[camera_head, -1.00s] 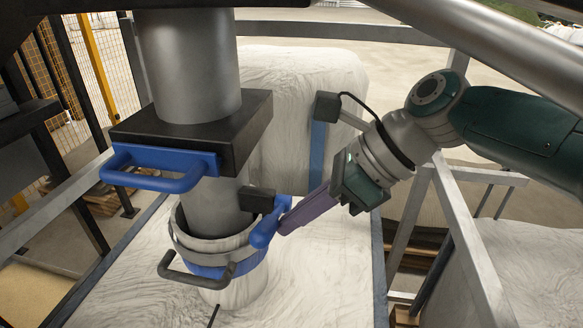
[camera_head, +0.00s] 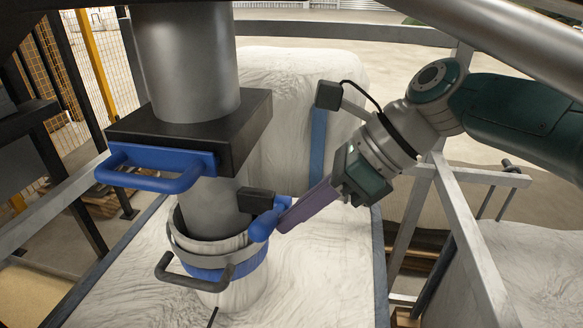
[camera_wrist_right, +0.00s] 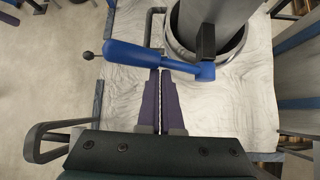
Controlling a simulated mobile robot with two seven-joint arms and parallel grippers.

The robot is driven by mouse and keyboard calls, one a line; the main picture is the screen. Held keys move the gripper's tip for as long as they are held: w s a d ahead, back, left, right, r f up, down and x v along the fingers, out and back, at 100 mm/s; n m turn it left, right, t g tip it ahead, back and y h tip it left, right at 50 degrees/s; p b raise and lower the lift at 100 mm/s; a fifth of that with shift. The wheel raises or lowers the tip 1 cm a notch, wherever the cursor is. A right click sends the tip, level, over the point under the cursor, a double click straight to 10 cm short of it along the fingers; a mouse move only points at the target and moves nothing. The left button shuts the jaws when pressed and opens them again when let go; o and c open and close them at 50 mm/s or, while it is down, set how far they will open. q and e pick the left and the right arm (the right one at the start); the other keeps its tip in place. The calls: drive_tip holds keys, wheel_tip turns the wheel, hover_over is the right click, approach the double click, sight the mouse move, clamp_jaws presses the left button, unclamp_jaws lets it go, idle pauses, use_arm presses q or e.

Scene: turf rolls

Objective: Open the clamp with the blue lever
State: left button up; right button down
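A clamp ring (camera_head: 240,268) with a blue band sits around the lower end of the grey vertical pipe, above the white bag. Its blue lever (camera_head: 264,223) is on the ring's right side, by a black block (camera_head: 257,200). In the right wrist view the lever (camera_wrist_right: 150,58) lies across the fingertips. My right gripper (camera_head: 284,226) has purple fingers, together with only a thin line between them. Its tips are at the lever, seemingly touching it, but the lever does not show between the fingers. My left gripper is not in view.
A black block with a blue handle (camera_head: 155,170) surrounds the pipe above the clamp. A dark grey handle (camera_head: 190,283) sticks out from the ring's front. A metal frame (camera_head: 463,240) stands on the right, and a large white bag (camera_head: 300,110) stands behind.

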drive_tip(key=shift+w+a+r+b, duration=0.3)
drive_tip(key=shift+a+r+b, duration=0.1)
drive_tip(key=shift+r, duration=0.2)
drive_tip(key=shift+w+d+r+g+b, duration=0.15)
drive_tip(key=shift+w+r+g+b, duration=0.15)
drive_tip(key=shift+r, duration=0.05)
idle(1.2)
idle(0.3)
drive_tip(key=d+r, duration=0.1)
drive_tip(key=d, duration=1.3)
drive_tip(key=shift+s+d+r+b, duration=0.15)
drive_tip(key=shift+d+r+b, duration=0.25)
